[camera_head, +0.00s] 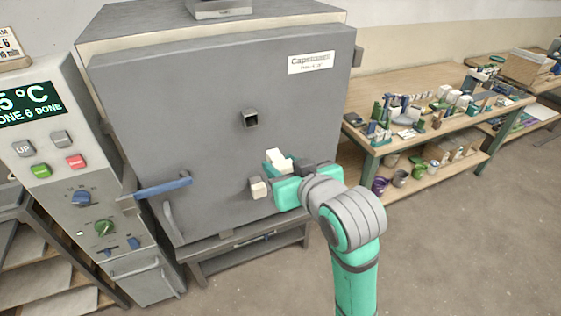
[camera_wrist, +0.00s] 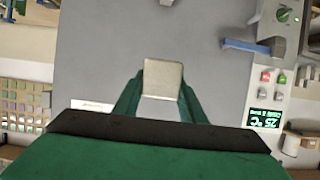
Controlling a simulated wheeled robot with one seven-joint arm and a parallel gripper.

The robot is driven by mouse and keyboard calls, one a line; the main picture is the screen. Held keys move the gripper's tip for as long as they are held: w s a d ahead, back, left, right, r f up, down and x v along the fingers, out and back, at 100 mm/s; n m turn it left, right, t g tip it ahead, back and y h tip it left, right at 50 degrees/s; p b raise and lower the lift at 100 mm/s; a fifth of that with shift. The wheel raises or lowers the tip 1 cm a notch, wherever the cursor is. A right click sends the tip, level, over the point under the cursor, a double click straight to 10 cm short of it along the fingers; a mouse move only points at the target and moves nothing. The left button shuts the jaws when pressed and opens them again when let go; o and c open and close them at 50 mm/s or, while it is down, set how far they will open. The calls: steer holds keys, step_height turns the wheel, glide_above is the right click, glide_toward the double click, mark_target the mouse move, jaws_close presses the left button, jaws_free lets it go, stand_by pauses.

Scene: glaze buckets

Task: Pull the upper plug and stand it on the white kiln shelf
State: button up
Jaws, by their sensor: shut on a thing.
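My gripper (camera_head: 276,162) is in front of the grey kiln door, shut on a pale block-shaped plug (camera_head: 280,159). In the wrist view the plug (camera_wrist: 162,80) sits between the two green fingers, clear of the door as far as I can tell. The upper peephole (camera_head: 251,119) is an open, dark square hole, above and left of my gripper. The lower plug (camera_head: 258,188) sticks out of the door just below and left of my gripper. I cannot make out for sure which surface is the white kiln shelf.
A control panel (camera_head: 85,170) stands left of the door (camera_head: 190,110), with a blue door handle (camera_head: 163,187) between. A rack with pale slabs (camera_head: 25,245) is at lower left. A cluttered wooden workbench (camera_head: 385,88) stands at right. The floor at lower right is clear.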

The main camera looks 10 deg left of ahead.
steer(key=shift+s+d, duration=0.9)
steer(key=shift+s, duration=0.2)
steer(key=shift+s+d, duration=0.9)
steer(key=shift+s, duration=0.15)
